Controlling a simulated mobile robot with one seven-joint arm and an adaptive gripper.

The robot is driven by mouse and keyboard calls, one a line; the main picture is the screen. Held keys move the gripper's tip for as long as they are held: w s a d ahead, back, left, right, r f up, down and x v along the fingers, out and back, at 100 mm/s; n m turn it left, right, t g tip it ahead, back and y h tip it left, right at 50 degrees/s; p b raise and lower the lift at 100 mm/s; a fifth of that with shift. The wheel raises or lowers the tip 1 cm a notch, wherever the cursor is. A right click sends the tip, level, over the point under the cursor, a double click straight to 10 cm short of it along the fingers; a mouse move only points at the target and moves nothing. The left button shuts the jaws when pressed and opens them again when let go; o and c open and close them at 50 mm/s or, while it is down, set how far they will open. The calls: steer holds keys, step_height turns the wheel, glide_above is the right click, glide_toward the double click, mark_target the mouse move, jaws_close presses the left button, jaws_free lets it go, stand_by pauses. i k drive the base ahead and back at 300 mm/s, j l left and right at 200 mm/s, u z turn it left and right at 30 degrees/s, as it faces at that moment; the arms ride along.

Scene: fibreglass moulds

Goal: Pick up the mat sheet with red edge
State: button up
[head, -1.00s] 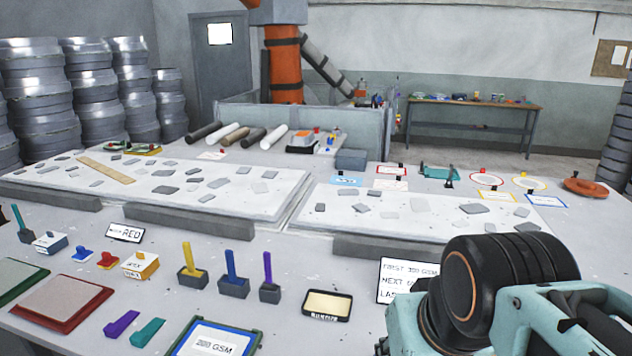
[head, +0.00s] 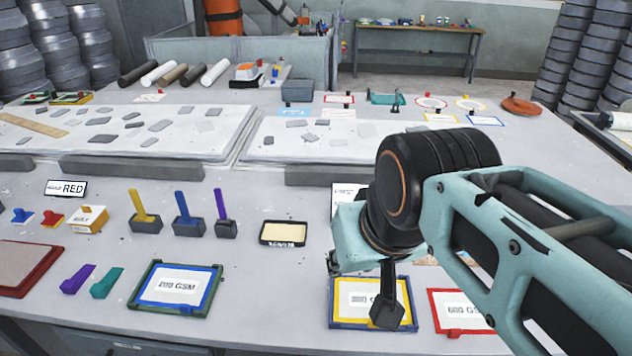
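A white sheet marked GSM with a red edge (head: 433,318) lies at the front right, partly hidden behind my arm. I cannot tell whether the red is the sheet's own edge or a tray's rim. To its left, a yellow-edged sheet (head: 350,311) lies in a blue tray (head: 335,322). Further left, a blue-edged sheet (head: 150,290) lies in a green tray (head: 136,304). My gripper (head: 388,308) points down over the yellow-edged sheet's right side. Only one dark finger part shows clearly, so its opening is hidden. No held sheet is visible.
Small red-edged pieces, one rectangular (head: 339,99) and one round (head: 432,103), lie at the back. A red-framed tray (head: 25,282) stands at front left. Coloured-handled tools in holders (head: 187,226) and a small black-rimmed tray (head: 283,242) stand mid-table.

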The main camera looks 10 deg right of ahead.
mark_target(454, 315)
steer(key=z, duration=1.5)
